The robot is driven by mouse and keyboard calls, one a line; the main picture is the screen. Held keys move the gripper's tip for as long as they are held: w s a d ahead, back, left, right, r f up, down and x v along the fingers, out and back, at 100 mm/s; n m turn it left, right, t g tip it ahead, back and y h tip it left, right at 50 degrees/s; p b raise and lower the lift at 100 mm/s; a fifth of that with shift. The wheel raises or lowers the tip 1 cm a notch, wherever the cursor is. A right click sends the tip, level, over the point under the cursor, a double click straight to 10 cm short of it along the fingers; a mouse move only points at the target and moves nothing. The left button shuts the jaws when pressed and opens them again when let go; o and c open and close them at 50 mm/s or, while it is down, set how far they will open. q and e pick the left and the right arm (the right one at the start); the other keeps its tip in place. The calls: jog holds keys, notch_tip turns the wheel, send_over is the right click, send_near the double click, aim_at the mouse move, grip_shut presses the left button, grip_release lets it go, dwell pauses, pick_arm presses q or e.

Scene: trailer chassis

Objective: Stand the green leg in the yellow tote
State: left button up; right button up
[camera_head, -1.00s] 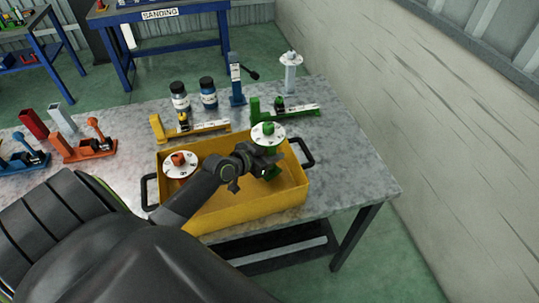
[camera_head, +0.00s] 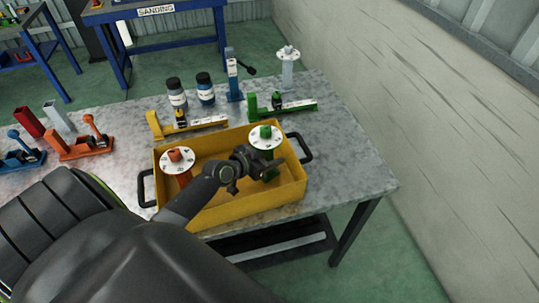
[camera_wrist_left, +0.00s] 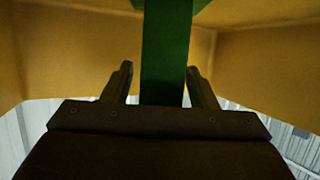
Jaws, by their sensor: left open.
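The green leg (camera_head: 265,131) stands upright in the right part of the yellow tote (camera_head: 240,215), its white round plate at the top. Its foot is hidden by the tote and my arm. My left gripper (camera_head: 258,173) is down inside the tote, just below the white plate. In the left wrist view the green post (camera_wrist_left: 166,55) lies between the two spread fingers of the left gripper (camera_wrist_left: 160,72), with a gap on the left side; contact on the right is unclear. My right gripper is not in view.
An orange leg (camera_head: 176,156) with a white plate stands in the tote's left part. Behind the tote are a yellow fixture (camera_head: 155,126), a green fixture (camera_head: 252,106), two jars (camera_head: 205,90) and a blue post (camera_head: 233,75). Bare tabletop (camera_head: 350,160) lies to the right.

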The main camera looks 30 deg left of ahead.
pick_arm(q)
jog(key=shift+r, duration=0.15)
jog(key=shift+s, duration=0.15)
jog(key=v, duration=1.1)
jog(key=shift+s+r, duration=0.2)
jog(key=shift+s, duration=0.15)
jog(key=shift+a, duration=0.15)
